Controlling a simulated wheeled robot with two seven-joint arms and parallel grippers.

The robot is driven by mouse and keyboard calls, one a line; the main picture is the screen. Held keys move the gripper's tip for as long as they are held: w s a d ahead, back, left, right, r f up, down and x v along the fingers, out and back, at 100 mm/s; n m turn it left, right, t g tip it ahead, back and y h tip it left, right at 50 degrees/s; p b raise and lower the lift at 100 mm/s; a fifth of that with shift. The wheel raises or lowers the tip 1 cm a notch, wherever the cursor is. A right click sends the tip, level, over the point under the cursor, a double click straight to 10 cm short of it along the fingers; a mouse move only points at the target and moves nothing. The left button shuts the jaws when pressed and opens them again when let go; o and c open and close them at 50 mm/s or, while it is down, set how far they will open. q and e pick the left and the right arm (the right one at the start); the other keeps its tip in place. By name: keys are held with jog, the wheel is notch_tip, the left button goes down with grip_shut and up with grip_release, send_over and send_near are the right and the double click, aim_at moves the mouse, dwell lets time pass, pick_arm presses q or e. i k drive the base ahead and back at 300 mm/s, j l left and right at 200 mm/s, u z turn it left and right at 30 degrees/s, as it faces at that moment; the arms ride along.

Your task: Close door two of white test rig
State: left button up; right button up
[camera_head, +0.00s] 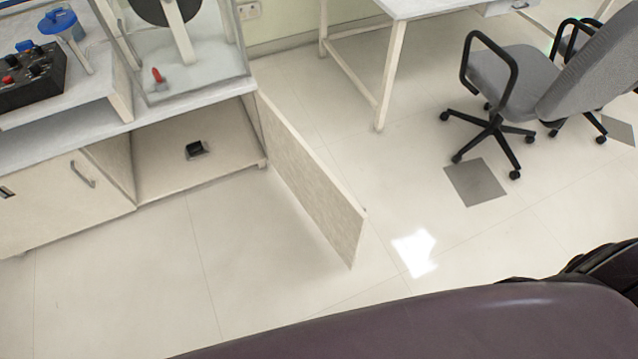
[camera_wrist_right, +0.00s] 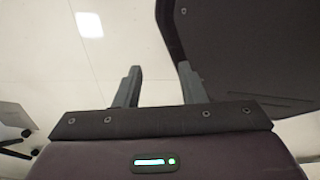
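The white test rig (camera_head: 60,132) stands at the left in the head view. One cabinet door (camera_head: 318,190) at its right end is swung wide open and sticks out over the floor. The compartment (camera_head: 165,168) behind it is exposed, with a small black object (camera_head: 196,150) inside. Another door (camera_head: 50,205) with a grey handle (camera_head: 83,174) is shut at the left. My right gripper (camera_wrist_right: 160,85) shows in the right wrist view with its fingers apart and nothing between them, away from the door. My left gripper is not in view.
A grey office chair (camera_head: 510,85) on castors and a white table (camera_head: 430,8) stand at the upper right. A black control box (camera_head: 30,78) sits on the rig top. The tiled floor (camera_head: 130,290) before the rig is clear.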

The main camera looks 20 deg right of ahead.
aim_at(343, 222)
jog(key=l+u, duration=0.35)
jog(key=l, duration=0.4)
jog(key=l+u, duration=0.3)
jog(key=l, duration=0.45)
jog(key=k+l+u, duration=0.15)
jog(key=l+u, duration=0.2)
jog(key=l, duration=0.35)
jog(key=l+u, duration=0.1)
jog(key=l, duration=0.25)
jog(key=k+l+u, duration=0.1)
jog(key=l, duration=0.3)
jog(key=k+l+u, duration=0.1)
jog(key=l, duration=0.25)
jog(key=k+j+z, duration=0.1)
jog(key=z, duration=0.25)
jog(key=k+l, duration=0.05)
jog(key=k, duration=0.05)
